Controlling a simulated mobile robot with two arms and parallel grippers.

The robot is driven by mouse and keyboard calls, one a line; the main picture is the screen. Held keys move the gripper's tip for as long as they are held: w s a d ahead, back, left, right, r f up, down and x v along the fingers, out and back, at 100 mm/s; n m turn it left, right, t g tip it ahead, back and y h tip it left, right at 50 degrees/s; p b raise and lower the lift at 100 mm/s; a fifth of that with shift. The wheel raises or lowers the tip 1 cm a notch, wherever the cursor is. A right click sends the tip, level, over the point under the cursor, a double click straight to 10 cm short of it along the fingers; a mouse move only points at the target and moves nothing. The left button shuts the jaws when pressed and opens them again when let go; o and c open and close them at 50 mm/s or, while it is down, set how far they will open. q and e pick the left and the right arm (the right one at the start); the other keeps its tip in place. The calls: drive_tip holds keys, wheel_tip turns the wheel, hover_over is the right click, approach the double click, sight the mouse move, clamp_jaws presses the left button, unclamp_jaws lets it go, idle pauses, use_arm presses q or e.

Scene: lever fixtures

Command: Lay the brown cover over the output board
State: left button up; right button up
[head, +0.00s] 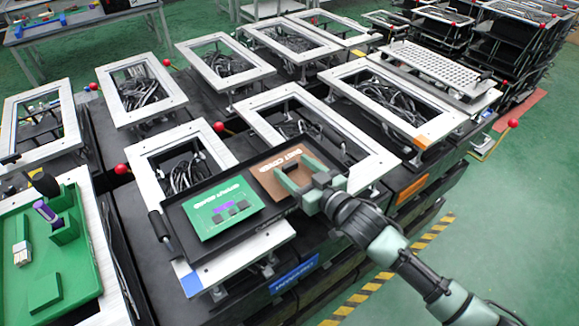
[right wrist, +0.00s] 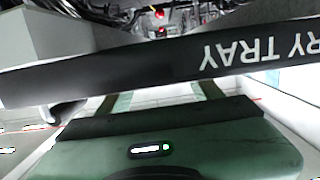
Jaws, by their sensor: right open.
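The green output board (head: 224,208) lies flat in the left part of a black tray (head: 216,247). The brown cover (head: 267,181) lies in the same tray, just right of the board and apart from it. My right gripper (head: 297,173) is open at the cover's right end, its two fingers pointing left over it. I cannot tell whether the fingers touch the cover. In the right wrist view, the tray's lettered wall (right wrist: 180,60) crosses the picture and hides the fingertips. My left gripper is not in view.
The tray rests on a white frame fixture (head: 250,245). Several similar white frames with cables and red-knobbed levers (head: 122,169) stand close around it. A green board with a purple part (head: 50,240) is at the left. Open floor (head: 500,230) lies to the right.

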clamp_jaws()
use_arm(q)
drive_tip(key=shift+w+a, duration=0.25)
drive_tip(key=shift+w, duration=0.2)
